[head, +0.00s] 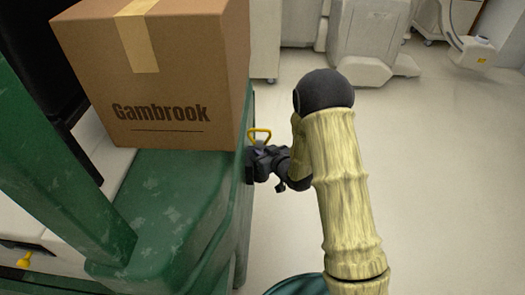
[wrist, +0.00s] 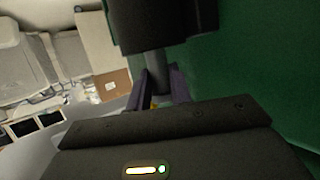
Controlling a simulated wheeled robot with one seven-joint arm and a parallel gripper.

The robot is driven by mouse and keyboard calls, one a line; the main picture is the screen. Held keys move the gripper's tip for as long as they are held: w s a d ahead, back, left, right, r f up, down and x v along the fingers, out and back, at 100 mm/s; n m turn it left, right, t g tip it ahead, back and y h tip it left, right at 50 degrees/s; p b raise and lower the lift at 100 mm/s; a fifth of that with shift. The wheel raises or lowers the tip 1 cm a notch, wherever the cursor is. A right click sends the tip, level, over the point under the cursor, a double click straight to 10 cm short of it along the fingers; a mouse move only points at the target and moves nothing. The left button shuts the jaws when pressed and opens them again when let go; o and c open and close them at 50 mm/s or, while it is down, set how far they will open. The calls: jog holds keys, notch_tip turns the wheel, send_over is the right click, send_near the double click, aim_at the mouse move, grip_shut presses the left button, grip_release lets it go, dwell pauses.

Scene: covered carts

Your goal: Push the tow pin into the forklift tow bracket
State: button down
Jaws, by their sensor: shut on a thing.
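The tow pin shows its yellow loop handle (head: 260,131) above my gripper (head: 262,155) in the head view. In the wrist view my gripper (wrist: 158,88) is shut on the pin's grey shaft (wrist: 155,66), with a bit of yellow just below the fingers. The shaft runs up the picture to a dark block, which looks like the tow bracket (wrist: 168,25), against the green forklift body. The shaft's far end is hidden at the block, so I cannot tell how deep it sits. In the head view the bracket is hidden behind my gripper.
The green forklift body (head: 180,185) fills the left, close beside my gripper. A cardboard box (head: 165,75) marked Gambrook stands on it. Pale covered carts (head: 370,45) stand at the back. The pale floor (head: 445,170) to the right is clear.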

jog(key=shift+f+b, duration=0.75)
jog(key=shift+f, duration=0.1)
jog(key=c, duration=1.2)
grip_release()
jog(key=shift+c, duration=0.2)
jog(key=shift+o, duration=0.3)
jog(key=shift+f, duration=0.1)
jog(key=shift+s, duration=0.15)
jog(key=p+v, duration=1.1)
jog(key=v, duration=0.6)
jog(key=shift+r, duration=0.25)
jog(key=shift+d+f, duration=0.1)
